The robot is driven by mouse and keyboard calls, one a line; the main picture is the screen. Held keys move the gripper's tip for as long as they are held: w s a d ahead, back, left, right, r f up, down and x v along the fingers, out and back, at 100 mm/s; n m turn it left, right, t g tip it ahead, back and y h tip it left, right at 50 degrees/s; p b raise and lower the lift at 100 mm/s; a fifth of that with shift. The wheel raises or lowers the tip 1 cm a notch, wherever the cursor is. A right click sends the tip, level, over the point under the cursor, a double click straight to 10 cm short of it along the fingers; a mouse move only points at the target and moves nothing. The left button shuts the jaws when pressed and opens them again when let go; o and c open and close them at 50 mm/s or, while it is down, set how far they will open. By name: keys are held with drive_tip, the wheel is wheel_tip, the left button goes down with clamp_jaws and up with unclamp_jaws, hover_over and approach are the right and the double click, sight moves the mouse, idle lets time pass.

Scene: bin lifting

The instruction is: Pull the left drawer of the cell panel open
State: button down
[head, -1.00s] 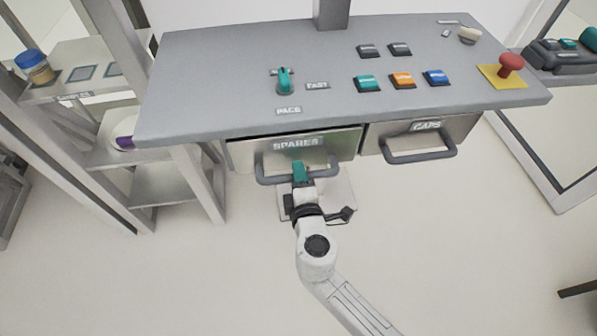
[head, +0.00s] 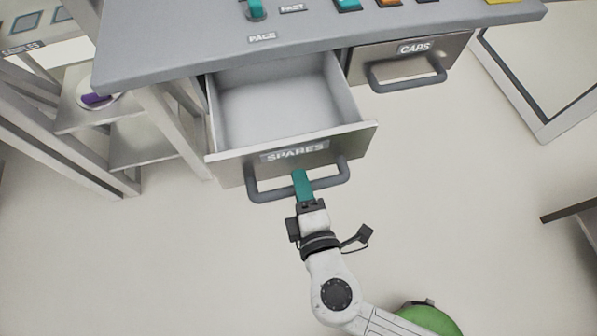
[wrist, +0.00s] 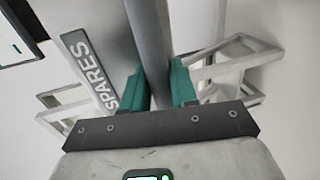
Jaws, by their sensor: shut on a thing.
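The left drawer (head: 230,172), labelled SPARES, stands well out from under the grey panel (head: 180,55). Its inside shows pale grey and empty as far as I can see.
The CAPS drawer (head: 395,55) to the right is closed, with its own handle (head: 408,84). A metal shelf rack (head: 140,145) stands at the left. The floor in front of the drawers is mostly clear. A dark-edged thing (head: 572,211) shows at the right edge.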

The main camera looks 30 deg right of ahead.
drive_tip(key=c, duration=1)
unclamp_jaws()
drive_tip(key=b+v, duration=0.1)
drive_tip(key=v, duration=0.9)
drive_tip(key=shift+s+a+b, duration=0.15)
drive_tip(key=shift+s+b, duration=0.15)
drive_tip(key=shift+s, duration=0.1)
